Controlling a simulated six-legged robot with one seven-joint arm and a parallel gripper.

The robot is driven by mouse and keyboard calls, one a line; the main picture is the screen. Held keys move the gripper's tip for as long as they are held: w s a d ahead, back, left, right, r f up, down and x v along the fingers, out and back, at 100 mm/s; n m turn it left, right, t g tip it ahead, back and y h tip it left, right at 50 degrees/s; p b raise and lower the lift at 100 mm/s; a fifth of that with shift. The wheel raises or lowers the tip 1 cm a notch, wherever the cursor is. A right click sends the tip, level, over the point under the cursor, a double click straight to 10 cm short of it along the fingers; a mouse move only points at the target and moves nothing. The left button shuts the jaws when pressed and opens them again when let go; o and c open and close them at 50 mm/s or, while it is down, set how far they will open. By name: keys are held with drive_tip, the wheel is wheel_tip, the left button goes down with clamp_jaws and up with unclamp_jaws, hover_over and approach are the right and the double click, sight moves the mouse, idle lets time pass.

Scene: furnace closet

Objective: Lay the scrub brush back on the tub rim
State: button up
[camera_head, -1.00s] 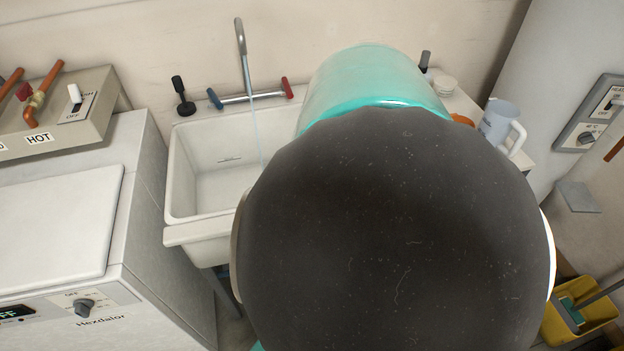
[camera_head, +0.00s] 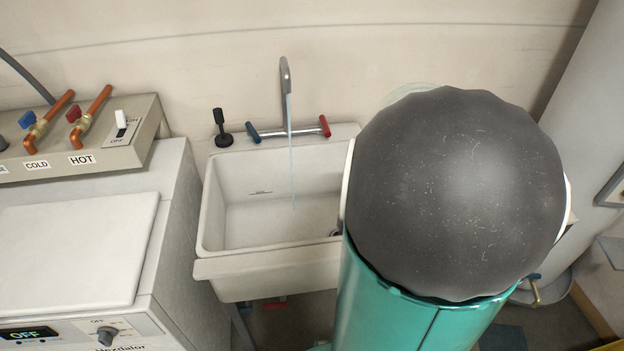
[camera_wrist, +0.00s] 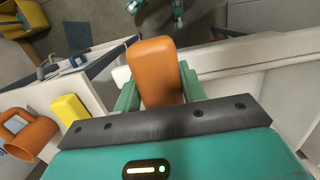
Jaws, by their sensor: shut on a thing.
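My gripper (camera_wrist: 160,88) is shut on an orange block-like thing, which I take to be the scrub brush (camera_wrist: 158,62). Its bristles are not visible. In the head view my own arm hides the gripper and the brush. The white tub (camera_head: 224,265) stands in the middle of the head view, with its front rim and left rim clear. My arm covers its right side. In the wrist view a pale ledge, which looks like the tub's edge (camera_wrist: 240,55), runs just right of and beyond the brush. I cannot tell whether they touch.
Water runs from the faucet (camera_head: 285,75) into the tub. A black plunger-like thing (camera_head: 221,130) stands on the back left rim. The washer (camera_head: 75,250) is left of the tub. A yellow sponge (camera_wrist: 68,109) and orange mug (camera_wrist: 30,135) are left of my gripper.

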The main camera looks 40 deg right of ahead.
drive_tip(key=w+f, duration=0.1)
drive_tip(key=f, duration=0.1)
drive_tip(key=w+d+f, duration=0.2)
drive_tip(key=f, duration=0.1)
drive_tip(key=shift+w+d+f, duration=0.2)
drive_tip(key=shift+w+f, duration=0.1)
drive_tip(key=shift+w, duration=0.1)
drive_tip(key=shift+f, duration=1.55)
drive_tip(key=shift+f, duration=0.15)
drive_tip(key=o, duration=0.9)
drive_tip(key=shift+o, duration=0.2)
wheel_tip(320, 180, up, 12)
drive_tip(key=w, duration=0.1)
drive_tip(key=shift+w+d, duration=0.15)
drive_tip(key=shift+d, duration=0.25)
